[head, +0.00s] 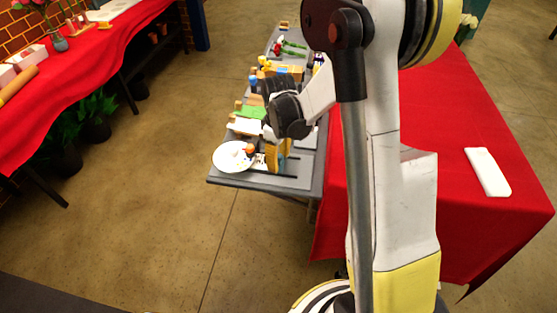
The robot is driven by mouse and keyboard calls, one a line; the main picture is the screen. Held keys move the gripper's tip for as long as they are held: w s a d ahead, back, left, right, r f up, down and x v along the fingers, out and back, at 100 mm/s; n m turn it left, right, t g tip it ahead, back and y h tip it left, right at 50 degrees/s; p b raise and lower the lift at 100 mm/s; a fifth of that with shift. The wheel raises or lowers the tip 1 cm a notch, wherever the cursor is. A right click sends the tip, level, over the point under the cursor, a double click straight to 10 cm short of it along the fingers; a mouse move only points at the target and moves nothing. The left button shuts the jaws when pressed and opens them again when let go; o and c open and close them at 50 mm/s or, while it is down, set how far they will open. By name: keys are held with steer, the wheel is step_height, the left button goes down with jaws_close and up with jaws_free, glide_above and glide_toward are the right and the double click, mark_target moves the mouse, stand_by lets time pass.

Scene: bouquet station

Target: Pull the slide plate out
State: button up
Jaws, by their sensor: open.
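My arm reaches over the grey table (226,180), and its dark wrist hangs over the crowded middle. My gripper (270,90) is open at the end of the arm. Its fingers are small, dark and partly hidden by the wrist, and I see nothing held in them. I cannot clearly pick out the slide plate among the small items. A round white plate (226,158) with small coloured pieces on it lies at the near left corner of the table. Yellow upright pieces (271,156) stand to its right, below the wrist. My arm hides part of the table.
A red-covered table (455,225) stands at the right with a white slab (487,171) on it. Another red-covered table (75,85) stands at the far left, with potted plants (95,115) underneath. The floor (165,170) between the left and grey tables is clear.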

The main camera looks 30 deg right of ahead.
mark_target(303, 169)
jaws_close()
steer(key=s+d, duration=0.1)
steer(key=d, duration=0.1)
steer(key=s+d, duration=0.3)
steer(key=d, duration=0.1)
steer(key=shift+s+d, duration=0.1)
steer(key=shift+s, duration=0.15)
jaws_free()
step_height(303, 169, up, 12)
stand_by(0.7)
